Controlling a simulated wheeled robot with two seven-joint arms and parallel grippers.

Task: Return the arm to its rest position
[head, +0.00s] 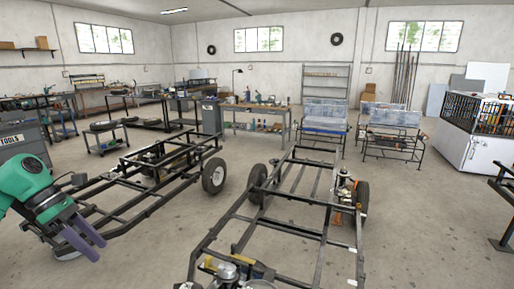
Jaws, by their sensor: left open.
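My left arm, green and dark grey, comes in at the lower left. Its gripper (88,248) has two purple fingers pointing down and to the right. The fingers are apart with nothing seen between them. The gripper shows in front of the left black vehicle frame (128,207); I cannot tell how far it is from the rails. My right arm and gripper are not in view.
A second black frame (283,229) with wheels (258,177) stands in the middle. Benches (258,110) and racks (392,127) line the back. A grey TOOLS cabinet (18,140) is at the left edge. Bare floor (425,235) lies at the right.

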